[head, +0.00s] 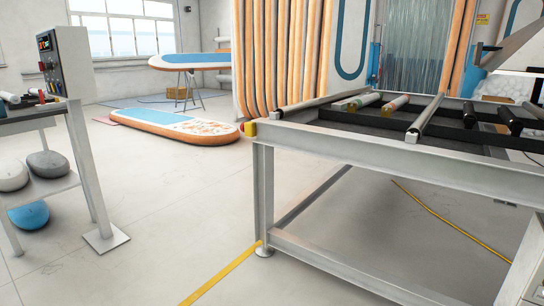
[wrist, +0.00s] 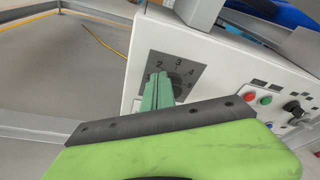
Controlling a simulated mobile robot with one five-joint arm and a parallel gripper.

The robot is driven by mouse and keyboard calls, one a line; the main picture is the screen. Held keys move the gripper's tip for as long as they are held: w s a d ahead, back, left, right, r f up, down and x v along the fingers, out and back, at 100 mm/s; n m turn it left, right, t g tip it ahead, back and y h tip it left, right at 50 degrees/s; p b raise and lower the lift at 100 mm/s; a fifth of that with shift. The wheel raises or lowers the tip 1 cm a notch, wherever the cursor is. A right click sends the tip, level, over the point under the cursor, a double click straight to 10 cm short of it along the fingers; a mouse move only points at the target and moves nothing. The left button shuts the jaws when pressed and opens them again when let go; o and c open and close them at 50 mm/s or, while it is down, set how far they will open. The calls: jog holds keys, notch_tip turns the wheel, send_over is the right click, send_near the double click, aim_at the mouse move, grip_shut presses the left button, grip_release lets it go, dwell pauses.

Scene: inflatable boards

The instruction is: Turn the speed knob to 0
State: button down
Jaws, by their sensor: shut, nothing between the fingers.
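The speed knob (wrist: 175,80) is a dark round knob on a grey dial plate (wrist: 184,62) marked with numbers, among them 2, 3 and 4, on a white panel in the wrist view. My gripper (wrist: 155,88), with green fingers, is shut and empty. Its fingertips overlap the left part of the knob and the lower left of the dial. I cannot tell whether they touch the knob. The knob's pointer and the 0 mark cannot be made out. My gripper and this dial do not show in the head view.
In the wrist view, red (wrist: 250,93) and green (wrist: 266,100) buttons and a black knob (wrist: 293,108) sit right of the dial. In the head view, a metal roller frame (head: 400,165) fills the right and a control box (head: 64,62) stands left, with open floor between.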

jog(key=f+v, duration=0.1)
jog(key=v, duration=0.5)
dwell(0.4)
jog(key=shift+s+r, duration=0.1)
jog(key=shift+s, duration=0.1)
jog(key=w+d+p, duration=0.1)
jog(key=w+d, duration=0.2)
jog(key=d, duration=0.3)
jog(key=shift+r, duration=0.45)
jog(key=shift+w+a+f, duration=0.2)
jog(key=shift+w+a, duration=0.15)
jog(key=shift+a, duration=0.05)
dwell(0.5)
jog(key=shift+w+a+f+b, duration=0.4)
jog(key=shift+a+f+b, duration=0.05)
jog(key=shift+b, duration=0.05)
